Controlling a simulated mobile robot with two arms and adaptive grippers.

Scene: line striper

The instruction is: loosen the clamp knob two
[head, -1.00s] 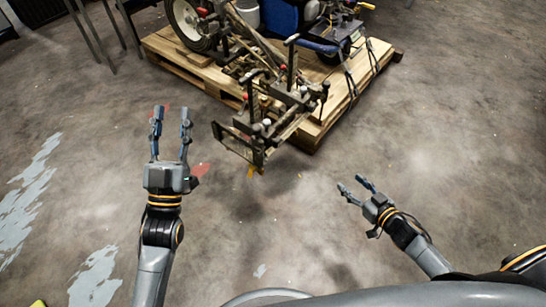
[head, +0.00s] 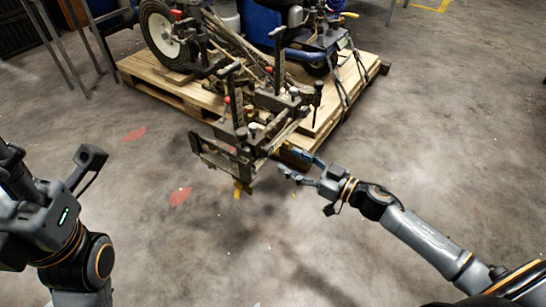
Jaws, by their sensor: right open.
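The line striper's clamp assembly (head: 240,140) overhangs the front corner of the pallet. It carries several upright T-handled screws and small knobs, among them a dark T-handle (head: 230,70) and a pale-topped knob (head: 253,128). I cannot tell which one is clamp knob two. My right gripper (head: 300,168) is open and empty, its fingers pointing left just right of and below the clamp frame; I cannot tell whether they touch it. My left gripper (head: 40,185) is at the left edge, well away from the clamp. It is partly cut off, and its finger opening is unclear.
The striper, with a wheel (head: 168,35) and blue body parts, stands on a wooden pallet (head: 205,97). Dark straps (head: 345,85) hang at the pallet's right side. Metal legs stand at the upper left. The concrete floor in front is clear.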

